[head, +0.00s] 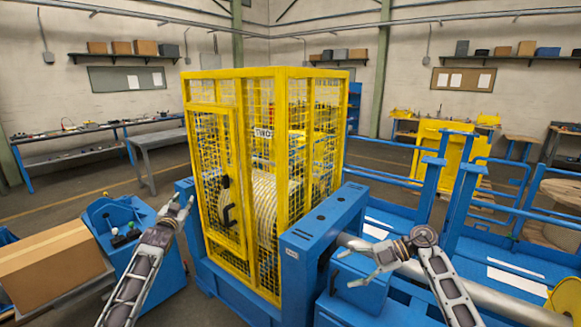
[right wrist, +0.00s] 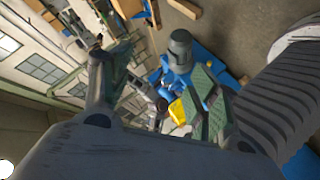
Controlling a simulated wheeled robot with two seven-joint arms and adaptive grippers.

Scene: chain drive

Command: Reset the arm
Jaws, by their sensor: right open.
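My left gripper (head: 181,201) is raised in front of the left side of the yellow mesh cage, with its fingertips apart and nothing between them. My right gripper (head: 350,262) is at the right of the cage, in front of the blue frame and the grey shaft; it is open and empty. In the right wrist view the fingers of my right gripper (right wrist: 150,85) stand apart, with floor and blue and yellow parts beyond them. The yellow cage (head: 246,180) stands upright on a blue base, and a white ribbed drum (head: 268,205) shows through its mesh.
A blue control console (head: 150,270) and a cardboard box (head: 50,268) stand at the left. A blue beam (head: 325,215) runs beside the cage, and a grey shaft (head: 490,300) extends right. Blue railings (head: 500,180) and a wooden spool (head: 555,215) are at the right.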

